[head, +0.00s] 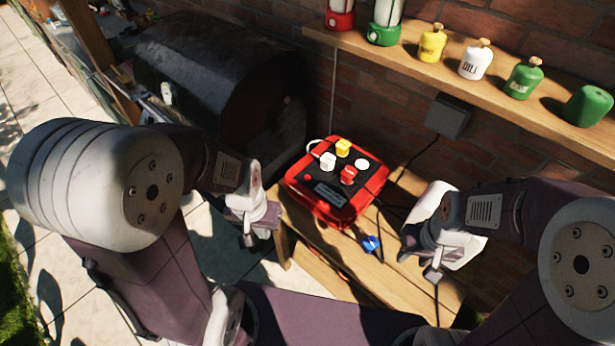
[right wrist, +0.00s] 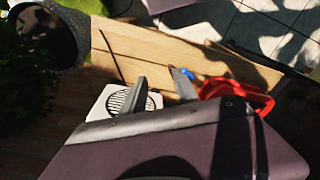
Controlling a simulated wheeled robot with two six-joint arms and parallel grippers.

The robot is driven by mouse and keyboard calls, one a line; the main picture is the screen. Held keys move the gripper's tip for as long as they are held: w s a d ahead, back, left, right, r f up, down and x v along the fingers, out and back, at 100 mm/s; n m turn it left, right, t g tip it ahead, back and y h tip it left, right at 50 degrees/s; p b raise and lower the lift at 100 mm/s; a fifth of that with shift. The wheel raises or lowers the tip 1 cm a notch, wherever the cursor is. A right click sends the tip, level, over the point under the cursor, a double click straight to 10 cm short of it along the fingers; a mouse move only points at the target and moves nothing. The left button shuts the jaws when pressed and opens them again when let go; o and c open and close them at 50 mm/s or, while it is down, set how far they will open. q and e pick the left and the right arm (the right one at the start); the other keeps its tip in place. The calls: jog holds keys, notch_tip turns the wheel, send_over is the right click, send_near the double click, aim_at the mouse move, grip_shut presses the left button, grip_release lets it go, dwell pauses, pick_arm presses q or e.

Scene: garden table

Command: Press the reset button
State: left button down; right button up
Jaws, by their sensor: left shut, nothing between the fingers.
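A red box (head: 312,202) with a dark top panel lies on the wooden table. Its top carries a yellow knob (head: 343,147), a white knob (head: 327,161), a red knob (head: 348,175), a round white piece (head: 362,164) and a small red button (head: 307,178). I cannot read which is the reset button. My left gripper (head: 249,240) is shut and empty, left of the box and apart from it. My right gripper (head: 432,274) is right of the box, over the table. In the right wrist view its fingers (right wrist: 160,84) are apart with nothing between them; the box's red edge (right wrist: 238,91) shows there.
A white device with a round grille (right wrist: 128,100) lies close to my right gripper. A blue piece (head: 371,244) and dark cables lie on the table (head: 320,262) before the box. A dark grill (head: 205,60) stands behind left. A shelf (head: 400,58) holds several canisters above.

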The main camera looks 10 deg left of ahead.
grip_shut()
dwell(1.6)
